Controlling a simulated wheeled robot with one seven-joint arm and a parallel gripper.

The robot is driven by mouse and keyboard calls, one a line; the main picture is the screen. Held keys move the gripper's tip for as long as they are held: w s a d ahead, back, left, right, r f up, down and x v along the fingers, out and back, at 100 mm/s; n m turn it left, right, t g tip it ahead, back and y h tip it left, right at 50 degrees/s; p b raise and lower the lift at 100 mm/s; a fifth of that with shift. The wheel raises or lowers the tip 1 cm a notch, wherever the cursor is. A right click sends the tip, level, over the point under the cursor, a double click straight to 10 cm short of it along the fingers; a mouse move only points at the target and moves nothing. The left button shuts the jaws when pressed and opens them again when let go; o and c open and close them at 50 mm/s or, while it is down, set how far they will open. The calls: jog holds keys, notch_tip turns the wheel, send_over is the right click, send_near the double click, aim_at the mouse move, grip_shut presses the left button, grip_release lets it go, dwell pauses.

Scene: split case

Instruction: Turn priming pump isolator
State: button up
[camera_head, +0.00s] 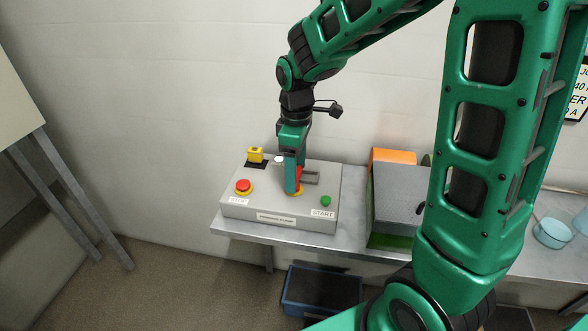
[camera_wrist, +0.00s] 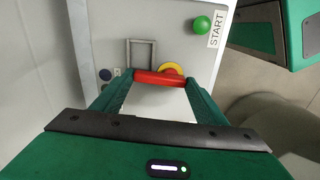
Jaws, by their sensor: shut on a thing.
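The priming pump isolator is a red handle (camera_wrist: 160,78) on a yellow round base (camera_wrist: 173,68) on top of a grey control box (camera_head: 260,208). My gripper (camera_head: 293,190) reaches down from above and is shut on the red handle, with one finger at each end of it in the wrist view (camera_wrist: 160,88). In the head view the fingers cover most of the handle, and only a red strip and a bit of yellow base show. The handle lies crosswise in the wrist view.
A grey case (camera_head: 398,205) stands right of the box on the metal bench. A blue crate (camera_head: 322,290) is below.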

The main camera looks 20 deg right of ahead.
aim_at(300, 190)
jog(key=m, duration=0.5)
jog(key=shift+s+d+r, duration=0.1)
jog(key=shift+s+d, duration=0.1)
jog(key=shift+d, duration=0.1)
jog(key=m, duration=0.3)
jog(key=shift+s+m, duration=0.25)
jog(key=shift+m, duration=0.05)
jog(key=m, duration=0.4)
jog(key=shift+s, duration=0.3)
jog(key=shift+s+a+m, duration=0.1)
jog(key=shift+s+m, duration=0.05)
jog(key=shift+m, duration=1)
jog(key=shift+s+a+m, duration=0.1)
jog(key=shift+s+m, duration=0.05)
jog(key=shift+m, duration=1)
jog(key=o, duration=1.1)
jog(key=shift+s, duration=0.1)
jog(key=shift+c, duration=0.2)
notch_tip(300, 190, up, 11)
